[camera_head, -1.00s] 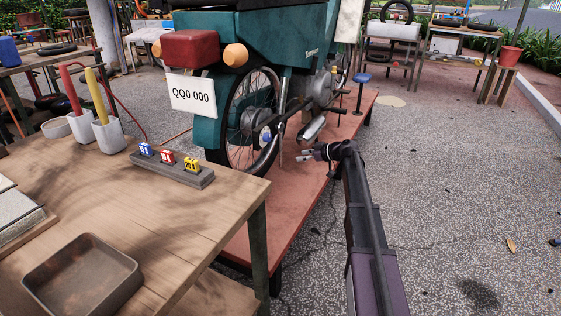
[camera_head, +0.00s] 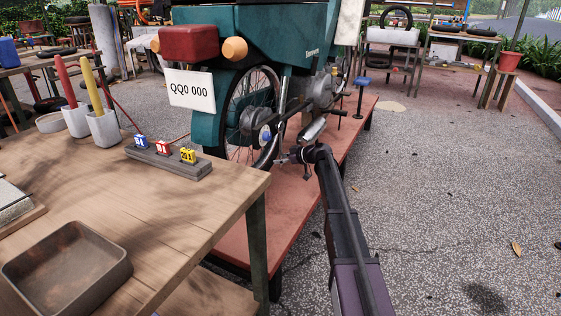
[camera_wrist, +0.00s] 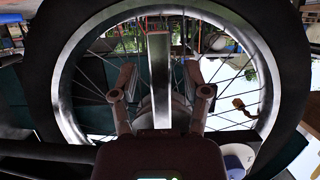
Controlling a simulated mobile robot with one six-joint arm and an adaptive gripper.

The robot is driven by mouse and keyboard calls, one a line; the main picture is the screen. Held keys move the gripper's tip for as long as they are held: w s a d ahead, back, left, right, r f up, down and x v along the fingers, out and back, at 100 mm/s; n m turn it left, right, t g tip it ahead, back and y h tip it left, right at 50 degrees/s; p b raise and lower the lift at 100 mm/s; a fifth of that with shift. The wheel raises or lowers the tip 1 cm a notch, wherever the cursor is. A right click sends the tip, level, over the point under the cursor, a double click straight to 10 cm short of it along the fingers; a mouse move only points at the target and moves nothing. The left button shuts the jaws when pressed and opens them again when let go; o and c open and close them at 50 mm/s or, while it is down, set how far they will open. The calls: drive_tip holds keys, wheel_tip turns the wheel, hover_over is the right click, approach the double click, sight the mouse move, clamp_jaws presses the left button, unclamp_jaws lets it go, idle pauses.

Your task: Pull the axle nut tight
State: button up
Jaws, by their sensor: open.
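The teal motorcycle's rear wheel (camera_head: 236,108) stands on the red platform, and its spokes and rim (camera_wrist: 68,88) fill the wrist view. A blue and white round part (camera_head: 265,134) sits low at the wheel; a similar part shows at the wrist view's lower right (camera_wrist: 238,160). My gripper (camera_wrist: 160,85) is open, its fingers on either side of a silver bar (camera_wrist: 158,72). I see gaps on both sides of the bar. I cannot tell whether the bar is a tool handle. In the head view, my gripper (camera_head: 284,157) is beside the wheel. I cannot make out the axle nut.
A wooden bench (camera_head: 185,225) at left carries a grey rack (camera_head: 170,162) with blue, red and yellow blocks, plus an empty tray (camera_head: 68,262). The red platform (camera_head: 262,225) lies under the motorcycle.

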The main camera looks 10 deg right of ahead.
clamp_jaws()
drive_tip(key=shift+a, duration=0.15)
